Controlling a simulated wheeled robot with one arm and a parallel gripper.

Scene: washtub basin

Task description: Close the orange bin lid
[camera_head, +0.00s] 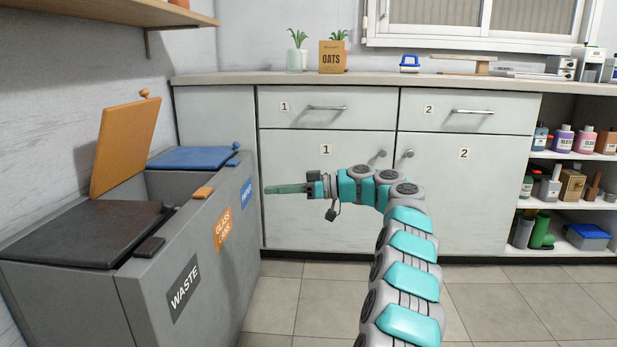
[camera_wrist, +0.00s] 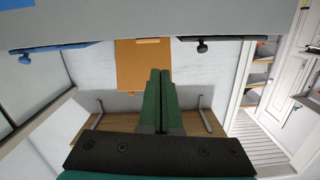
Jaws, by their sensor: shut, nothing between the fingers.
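The orange lid (camera_head: 127,145) stands open and upright, leaning slightly back above the middle compartment of the grey bin unit (camera_head: 215,290). A round orange knob (camera_head: 144,93) is at its upper edge. My gripper (camera_head: 268,189) points left, its green fingers together and empty, to the right of the bin's front face and apart from the lid. In the wrist view, which looks upside down, the orange lid (camera_wrist: 135,62) shows beyond the closed fingertips (camera_wrist: 160,72). The inside of the middle compartment is hidden in the head view.
The black lid (camera_head: 80,230) and blue lid (camera_head: 190,157) lie flat on either side. A wooden wall shelf (camera_head: 110,14) hangs above the bins. Cabinets with a counter (camera_head: 380,80) stand behind my arm. The floor (camera_head: 290,305) beside the bins is clear.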

